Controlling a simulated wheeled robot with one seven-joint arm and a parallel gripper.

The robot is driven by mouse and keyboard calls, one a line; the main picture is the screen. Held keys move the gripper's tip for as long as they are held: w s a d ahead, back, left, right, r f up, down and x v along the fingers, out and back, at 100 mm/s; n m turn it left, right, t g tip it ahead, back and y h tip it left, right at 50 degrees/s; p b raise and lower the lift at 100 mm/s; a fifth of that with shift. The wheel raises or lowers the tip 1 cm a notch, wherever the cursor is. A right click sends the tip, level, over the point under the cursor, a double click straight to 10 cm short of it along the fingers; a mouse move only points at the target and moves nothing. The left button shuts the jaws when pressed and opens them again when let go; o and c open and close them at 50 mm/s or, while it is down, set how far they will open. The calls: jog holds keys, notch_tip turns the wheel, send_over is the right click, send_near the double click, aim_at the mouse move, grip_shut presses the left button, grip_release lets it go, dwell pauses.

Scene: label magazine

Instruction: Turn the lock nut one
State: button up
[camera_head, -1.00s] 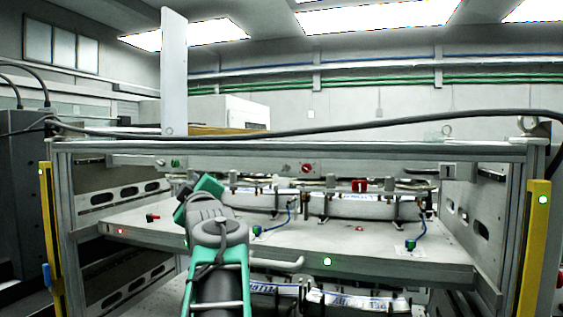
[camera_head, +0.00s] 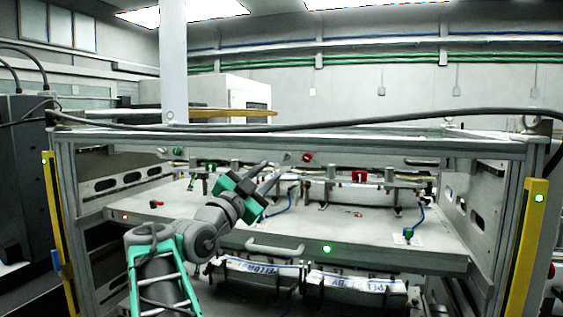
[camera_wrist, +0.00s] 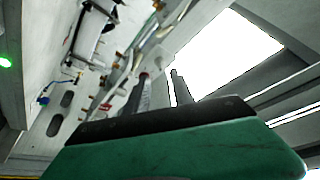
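My gripper (camera_head: 273,170) is raised above the left part of the shelf in the head view, its two dark fingers pointing up and right. The fingers are apart with nothing between them; the wrist view also shows this gap (camera_wrist: 159,76). A red part (camera_head: 360,176) stands on the rail at the back of the shelf, to the right of my gripper and clear of it. A small red knob (camera_head: 307,157) is on the back beam. I cannot tell which part is lock nut one.
The grey shelf (camera_head: 350,240) has a front handle (camera_head: 275,249) and a lit green lamp (camera_head: 326,249). A blue cable rises from a green connector (camera_head: 408,233). Yellow posts (camera_head: 527,240) flank the frame. A black cable (camera_head: 330,131) crosses the top.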

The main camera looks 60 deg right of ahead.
aim_at(285, 158)
jog(key=p+x, duration=0.2)
jog(key=x, duration=0.4)
jog(key=shift+s+d+r, duration=0.1)
jog(key=shift+d, duration=0.55)
jog(key=shift+c, duration=0.6)
jog(key=shift+a+r, duration=0.1)
grip_shut()
